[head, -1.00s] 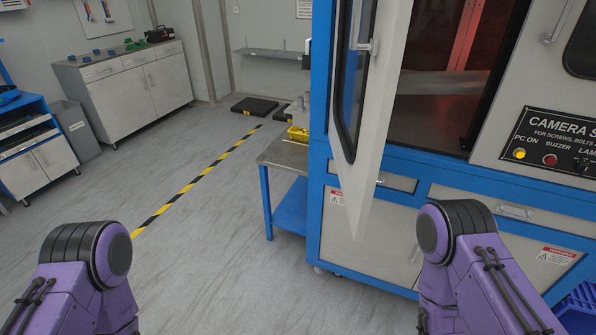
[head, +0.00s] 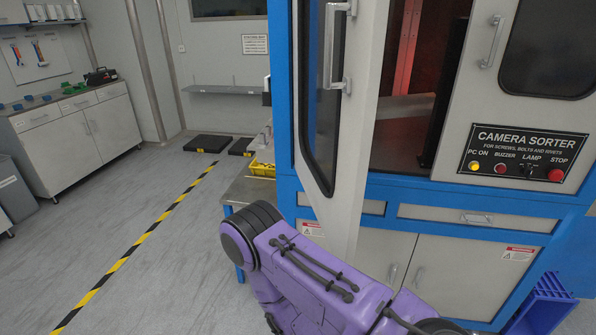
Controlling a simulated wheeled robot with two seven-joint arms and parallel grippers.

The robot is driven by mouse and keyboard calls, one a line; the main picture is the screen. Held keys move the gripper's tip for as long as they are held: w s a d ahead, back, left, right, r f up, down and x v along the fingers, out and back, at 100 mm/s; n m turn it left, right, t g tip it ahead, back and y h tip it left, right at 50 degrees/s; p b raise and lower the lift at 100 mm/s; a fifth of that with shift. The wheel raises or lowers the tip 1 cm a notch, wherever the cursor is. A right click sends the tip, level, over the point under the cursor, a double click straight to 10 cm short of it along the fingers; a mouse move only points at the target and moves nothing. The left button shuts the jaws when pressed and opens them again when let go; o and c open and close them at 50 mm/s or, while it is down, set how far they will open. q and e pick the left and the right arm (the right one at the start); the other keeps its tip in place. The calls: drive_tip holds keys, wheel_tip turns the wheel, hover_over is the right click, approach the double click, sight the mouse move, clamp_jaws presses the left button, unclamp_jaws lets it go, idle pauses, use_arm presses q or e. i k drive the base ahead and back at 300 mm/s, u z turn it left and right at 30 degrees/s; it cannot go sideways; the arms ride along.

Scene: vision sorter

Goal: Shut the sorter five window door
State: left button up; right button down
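The camera sorter is a blue and grey cabinet (head: 283,120) in the middle and right of the head view. Its window door (head: 372,95) is swung open toward me, hinged at the left, with a dark window and a metal handle (head: 339,45) on its face. The opening (head: 405,135) behind it shows a dark, reddish interior. A purple arm of mine crosses the bottom middle, in front of the cabinet and below the door. Neither gripper shows in the view.
The control panel (head: 517,156) is right of the opening. A low metal table (head: 250,190) with a yellow bin (head: 262,169) stands left of the sorter. A blue crate (head: 540,305) is at the lower right. The floor (head: 150,265) at left is clear, with a striped line.

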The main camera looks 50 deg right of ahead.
sight(338, 46)
drive_tip(key=i, duration=2.35)
drive_tip(key=z, duration=3.9)
